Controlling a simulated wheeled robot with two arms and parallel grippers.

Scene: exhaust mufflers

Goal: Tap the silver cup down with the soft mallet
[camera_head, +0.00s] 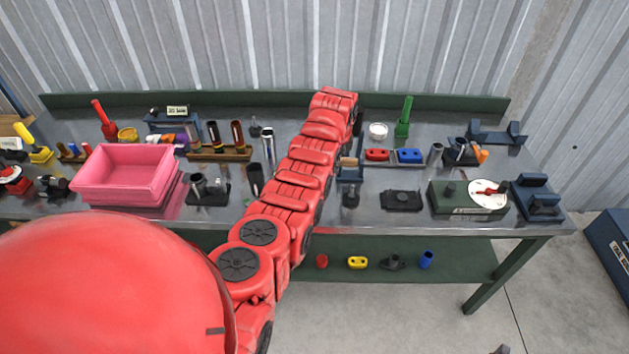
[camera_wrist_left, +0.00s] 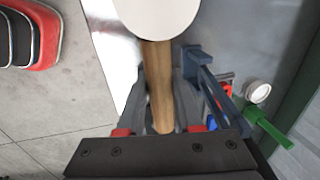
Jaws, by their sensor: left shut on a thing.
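In the left wrist view my left gripper (camera_wrist_left: 165,125) is shut on the wooden handle of the soft mallet (camera_wrist_left: 158,80). The mallet's pale round head shows at the top of that view, partly cut off. In the head view my red left arm reaches over the table and hides the gripper and most of the mallet. A silvery cup (camera_head: 198,186) sits at a dark block at the left of the table. Another grey metal cup (camera_head: 435,154) stands at the right. I cannot tell which is the silver cup meant. My right gripper is not in view.
A blue stand (camera_wrist_left: 203,75) is close beside the mallet handle. A pink bin (camera_head: 125,172) stands at the left. A white jar (camera_head: 378,131) and a green-handled tool (camera_head: 403,118) stand at the back. A green box with a dial (camera_head: 470,196) is at the right.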

